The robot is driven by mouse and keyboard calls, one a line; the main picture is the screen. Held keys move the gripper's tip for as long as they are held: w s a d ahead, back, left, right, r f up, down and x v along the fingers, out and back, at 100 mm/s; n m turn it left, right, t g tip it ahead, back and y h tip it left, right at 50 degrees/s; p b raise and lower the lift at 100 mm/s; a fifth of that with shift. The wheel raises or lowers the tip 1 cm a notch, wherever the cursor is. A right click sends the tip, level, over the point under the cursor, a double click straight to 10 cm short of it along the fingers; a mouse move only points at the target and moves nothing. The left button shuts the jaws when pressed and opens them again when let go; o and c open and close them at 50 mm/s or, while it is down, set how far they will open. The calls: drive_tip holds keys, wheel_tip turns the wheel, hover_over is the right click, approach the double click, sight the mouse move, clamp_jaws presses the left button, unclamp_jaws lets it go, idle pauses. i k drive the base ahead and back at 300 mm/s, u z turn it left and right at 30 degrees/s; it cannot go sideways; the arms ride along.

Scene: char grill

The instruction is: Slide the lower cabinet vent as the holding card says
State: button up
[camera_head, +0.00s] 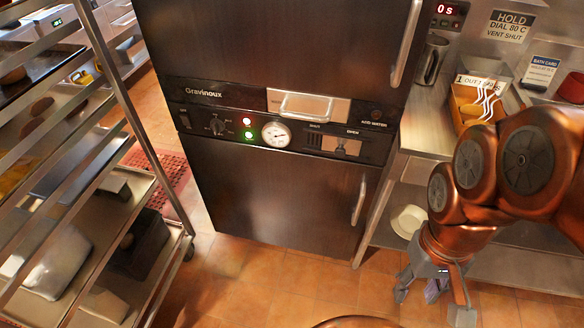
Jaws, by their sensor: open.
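The holding card (508,26) on the back wall reads "HOLD DIAL 80 C VENT SHUT". The lower cabinet vent (341,147) is a slide on the dark control panel, with "SHUT" at its left and "OPEN" at its right. Its light plate with a small knob sits toward the OPEN side, and dark slots show at the left. My gripper (435,290) is open and empty, pointing down low at the right, well below and right of the vent and apart from it.
The lower cabinet door (275,195) has a handle at its right. The panel also has a dial knob (217,125), a gauge (277,135) and a metal drawer (308,105). A tray rack (160,170) stands left; a steel counter (425,125) stands right. Tiled floor is open in front.

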sight(341, 147)
drive_tip(key=u, duration=0.5)
drive_tip(key=i, duration=0.75)
drive_tip(key=z, duration=1.45)
drive_tip(key=k, duration=0.65)
drive_tip(key=u, duration=1.4)
